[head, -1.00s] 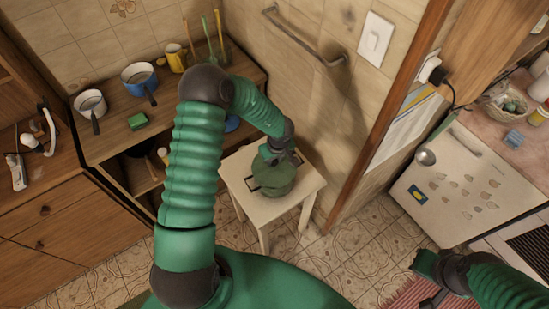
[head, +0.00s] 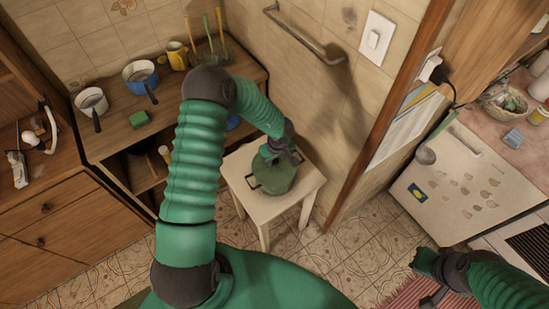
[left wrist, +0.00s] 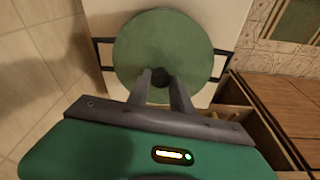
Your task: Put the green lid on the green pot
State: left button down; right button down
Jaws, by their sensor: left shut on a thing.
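The green pot (head: 272,184) stands on a small cream stool, with its dark side handles sticking out. The round green lid (left wrist: 150,35) lies over the pot's opening in the left wrist view, roughly centred between the handles. It hides the pot's rim, so I cannot tell whether it is fully seated. My left gripper (left wrist: 160,80) is shut on the lid's dark knob, directly above the pot; in the head view it also shows over the pot (head: 272,154). My right gripper (head: 428,280) is low at the right, away from the pot; its jaws are unclear.
The cream stool (head: 308,184) stands beside the tiled wall, under a towel rail (head: 305,38). A wooden shelf at left holds a white pan (head: 91,101), a blue pan (head: 139,75), a yellow mug (head: 177,55) and a green sponge (head: 139,119). Open tiled floor (head: 345,245) lies right of the stool.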

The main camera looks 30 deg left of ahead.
pick_arm(q)
jog(key=shift+s+d+f, duration=0.1)
jog(key=shift+s+f, duration=0.1)
jog(key=c, duration=1.5)
grip_release()
jog(key=shift+c, duration=0.2)
jog(key=o, duration=0.5)
jog(key=shift+w+f, duration=0.15)
jog(key=shift+w, duration=0.1)
jog(key=shift+a, duration=0.2)
jog(key=shift+r, duration=0.25)
jog(key=p+v, duration=0.3)
jog(key=v, duration=1.3)
jog(key=shift+r, duration=0.2)
